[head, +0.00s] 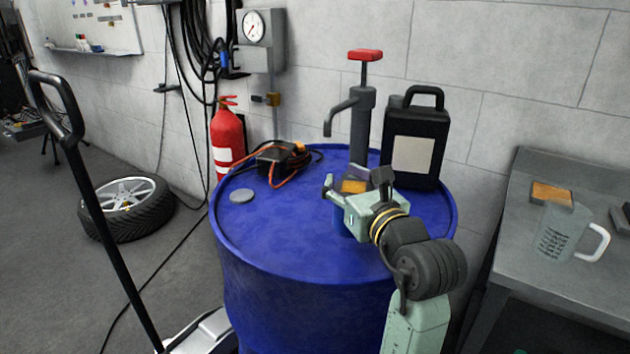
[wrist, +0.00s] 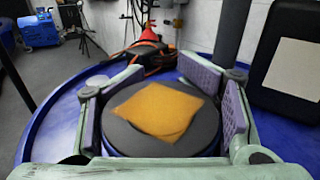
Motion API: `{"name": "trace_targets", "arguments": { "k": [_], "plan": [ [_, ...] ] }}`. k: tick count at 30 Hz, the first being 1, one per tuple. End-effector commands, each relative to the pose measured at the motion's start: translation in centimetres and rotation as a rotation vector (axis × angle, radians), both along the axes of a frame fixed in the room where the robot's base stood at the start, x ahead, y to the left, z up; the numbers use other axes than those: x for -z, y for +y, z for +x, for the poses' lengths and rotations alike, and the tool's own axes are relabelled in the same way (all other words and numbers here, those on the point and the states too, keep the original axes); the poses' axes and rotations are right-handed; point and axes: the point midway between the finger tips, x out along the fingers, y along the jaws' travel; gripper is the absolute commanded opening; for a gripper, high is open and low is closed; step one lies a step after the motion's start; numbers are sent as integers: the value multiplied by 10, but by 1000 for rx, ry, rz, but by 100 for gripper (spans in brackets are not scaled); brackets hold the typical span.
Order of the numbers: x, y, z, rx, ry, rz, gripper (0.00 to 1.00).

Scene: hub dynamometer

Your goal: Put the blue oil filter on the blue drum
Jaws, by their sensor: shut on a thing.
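The blue oil filter (head: 341,216) is in my gripper (head: 356,186), over the right part of the blue drum's top (head: 290,240). In the wrist view the filter shows a round dark top (wrist: 190,142) with an orange-yellow square patch on it. The pads of my gripper (wrist: 165,112) are on both sides of it. The filter looks upright. My gripper hides most of its body in the head view, and blue lies against blue, so I cannot tell whether its base touches the drum.
On the drum stand a hand pump (head: 362,125), a black canister (head: 415,140), an orange-corded black device (head: 280,158) and a grey cap (head: 242,196). The drum's front left is clear.

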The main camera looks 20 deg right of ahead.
Motion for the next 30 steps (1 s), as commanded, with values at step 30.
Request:
{"name": "trace_targets", "arguments": {
  "k": [30],
  "plan": [
    [43,27,96,1,-3,-1,9]
  ]
}}
